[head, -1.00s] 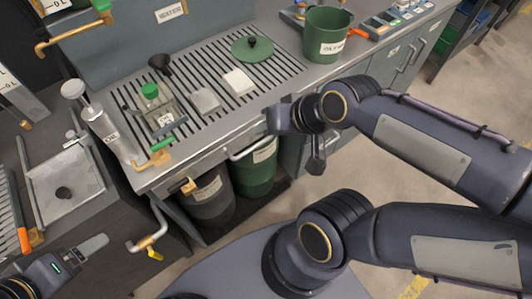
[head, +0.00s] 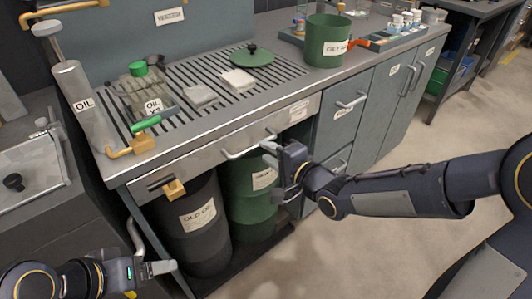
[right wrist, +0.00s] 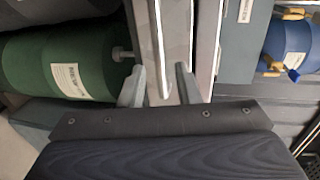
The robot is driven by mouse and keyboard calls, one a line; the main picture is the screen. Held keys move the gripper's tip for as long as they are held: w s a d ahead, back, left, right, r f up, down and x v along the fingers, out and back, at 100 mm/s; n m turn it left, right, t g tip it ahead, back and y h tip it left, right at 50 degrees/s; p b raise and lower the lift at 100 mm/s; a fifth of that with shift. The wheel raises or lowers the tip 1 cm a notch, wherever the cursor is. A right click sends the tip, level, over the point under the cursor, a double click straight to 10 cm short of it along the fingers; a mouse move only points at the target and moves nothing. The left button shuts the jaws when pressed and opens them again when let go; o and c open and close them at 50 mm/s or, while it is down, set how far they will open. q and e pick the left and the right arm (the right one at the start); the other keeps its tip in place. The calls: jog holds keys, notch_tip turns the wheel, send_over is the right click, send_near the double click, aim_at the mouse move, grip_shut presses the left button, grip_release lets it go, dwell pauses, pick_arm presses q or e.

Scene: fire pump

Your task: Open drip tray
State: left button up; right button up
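The drip tray front (head: 200,160) is a long grey panel under the slotted worktop, with a pale bar handle (head: 245,151). It looks flush with the counter. My right gripper (head: 270,148) is at the right end of this handle, pointing at the panel. In the right wrist view its two fingertips (right wrist: 159,88) stand apart, with pale grey panel and edge strips between and beyond them. Whether they touch the handle cannot be told. My left gripper (head: 158,268) is low at the left, away from the tray; its finger gap is not clear.
A black drum (head: 197,225) and a green drum (head: 250,195) stand under the tray. A brass-coloured valve (head: 173,188) sticks out at the panel's left. A cabinet with handles (head: 345,115) stands to the right. The floor in front is clear.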

aim_at(258, 147)
jog(key=x, duration=0.5)
jog(key=shift+w+a, duration=0.15)
jog(key=shift+w, duration=0.05)
grip_shut()
